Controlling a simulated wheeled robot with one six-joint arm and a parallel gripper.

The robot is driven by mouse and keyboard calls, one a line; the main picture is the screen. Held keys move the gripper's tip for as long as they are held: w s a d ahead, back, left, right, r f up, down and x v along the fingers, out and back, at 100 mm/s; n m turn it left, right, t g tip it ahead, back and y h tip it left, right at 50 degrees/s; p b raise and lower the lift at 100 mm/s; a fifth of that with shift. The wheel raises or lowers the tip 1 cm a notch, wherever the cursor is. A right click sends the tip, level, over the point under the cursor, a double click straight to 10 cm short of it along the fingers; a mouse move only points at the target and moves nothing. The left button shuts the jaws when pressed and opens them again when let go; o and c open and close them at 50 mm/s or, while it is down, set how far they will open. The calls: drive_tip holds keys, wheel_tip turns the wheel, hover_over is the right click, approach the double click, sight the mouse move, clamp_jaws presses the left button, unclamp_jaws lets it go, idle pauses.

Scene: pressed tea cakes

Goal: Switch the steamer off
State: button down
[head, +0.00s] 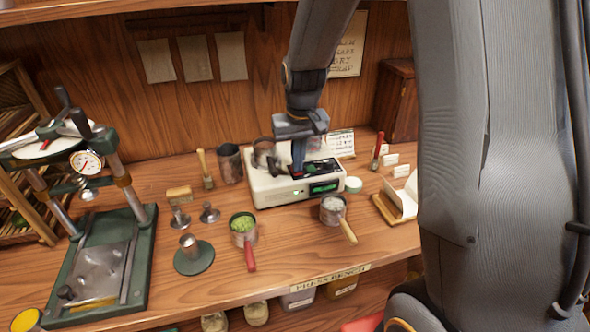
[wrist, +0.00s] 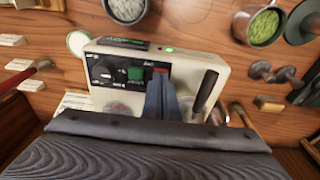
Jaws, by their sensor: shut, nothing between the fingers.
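The steamer (head: 265,190) is a cream box on the bench, with a lit green display (head: 324,187) and a glowing green light on its front. In the wrist view the steamer (wrist: 205,67) has a dark panel with a black knob (wrist: 101,71), a green button (wrist: 135,73) and a red button (wrist: 160,70). My gripper (head: 298,172) is shut and empty, pointing down over the panel. In the wrist view its fingertips (wrist: 160,82) overlap the red button's near edge; I cannot tell whether they touch it.
A metal cup (head: 265,153) stands at the steamer's back left. A pan of white stuff (head: 332,207) and a pan of green leaves (head: 243,224) stand in front. A green press (head: 142,230) is at the left. A small round pale tin (head: 353,184) is close on the right.

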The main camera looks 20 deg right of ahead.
drive_tip(key=shift+f, duration=0.3)
drive_tip(key=shift+r, duration=0.2)
wheel_tip(320, 180, up, 7)
drive_tip(key=p, duration=0.5)
drive_tip(key=shift+f, duration=0.15)
idle(0.5)
drive_tip(key=s+f+b, duration=0.3)
drive_tip(key=s, duration=0.6)
drive_tip(key=s+f+b, duration=0.3)
drive_tip(key=s, duration=0.6)
